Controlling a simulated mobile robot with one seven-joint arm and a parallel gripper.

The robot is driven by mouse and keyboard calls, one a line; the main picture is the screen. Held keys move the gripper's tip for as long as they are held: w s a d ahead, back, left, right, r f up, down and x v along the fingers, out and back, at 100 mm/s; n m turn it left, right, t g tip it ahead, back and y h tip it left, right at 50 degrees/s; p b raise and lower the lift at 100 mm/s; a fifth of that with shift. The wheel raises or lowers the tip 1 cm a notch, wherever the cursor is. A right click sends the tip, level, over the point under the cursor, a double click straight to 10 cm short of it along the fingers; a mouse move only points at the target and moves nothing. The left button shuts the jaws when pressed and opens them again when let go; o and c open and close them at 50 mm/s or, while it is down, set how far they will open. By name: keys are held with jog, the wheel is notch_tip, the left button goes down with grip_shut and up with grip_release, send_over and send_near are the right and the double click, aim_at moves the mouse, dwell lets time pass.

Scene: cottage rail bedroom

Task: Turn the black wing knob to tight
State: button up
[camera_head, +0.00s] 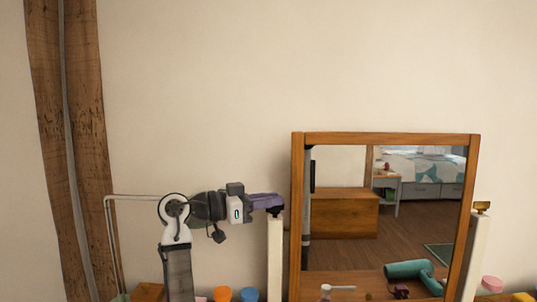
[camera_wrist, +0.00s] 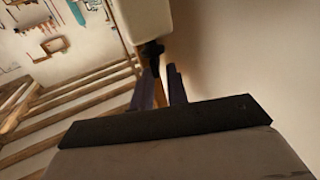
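The black wing knob (camera_head: 275,211) is a small dark shape at the top of the left white post (camera_head: 275,255), beside the mirror, in the head view. In the wrist view the black knob (camera_wrist: 152,50) shows against the pale post (camera_wrist: 140,18). My gripper (camera_head: 270,201) reaches in from the left, its purple fingers at the post top and partly covering the knob. In the wrist view my gripper (camera_wrist: 160,75) has its two fingers apart, with a gap between them. The knob is at the fingertips; I cannot tell whether they touch it.
The wood-framed mirror (camera_head: 297,215) stands just right of the left post. A gold-coloured knob (camera_head: 482,207) tops the right post (camera_head: 475,255). Small jars, including a blue one (camera_head: 249,295), line the bottom edge. The wall (camera_head: 220,90) above is clear.

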notch_tip(320, 180, up, 18)
jog(key=b, duration=0.1)
jog(key=shift+r+b, duration=0.25)
jog(key=shift+b, duration=0.05)
jog(key=shift+o, duration=0.3)
